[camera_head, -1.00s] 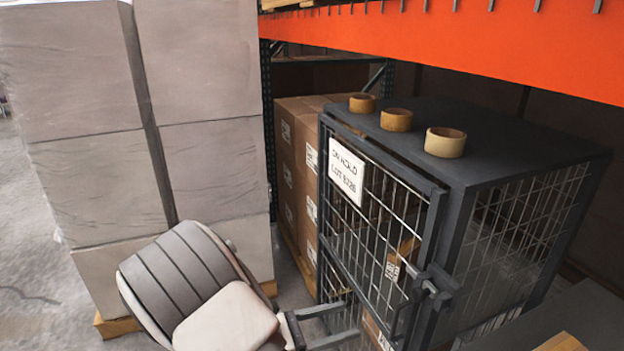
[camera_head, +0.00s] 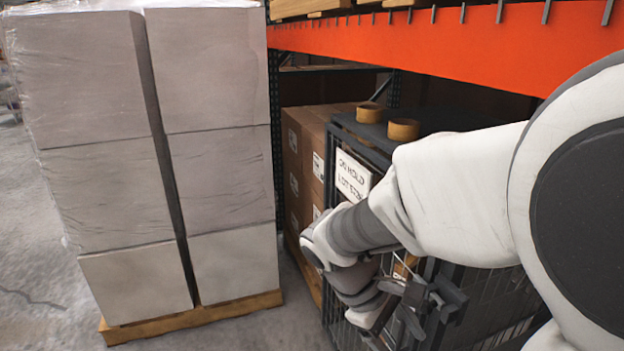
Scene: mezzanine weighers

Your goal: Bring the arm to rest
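My arm reaches in from the right edge of the head view and bends down at the wrist, in front of the wire cage (camera_head: 336,310). I see nothing held. The arm hides much of the cage's front and top.
Two tape rolls show on the cage top, one farther back (camera_head: 369,112) and one nearer (camera_head: 403,129). A sign (camera_head: 352,176) hangs on the cage front. Brown cartons (camera_head: 302,165) stand behind. A wrapped pallet stack (camera_head: 110,190) is at left. An orange beam (camera_head: 450,38) crosses above. Floor (camera_head: 270,330) is open between.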

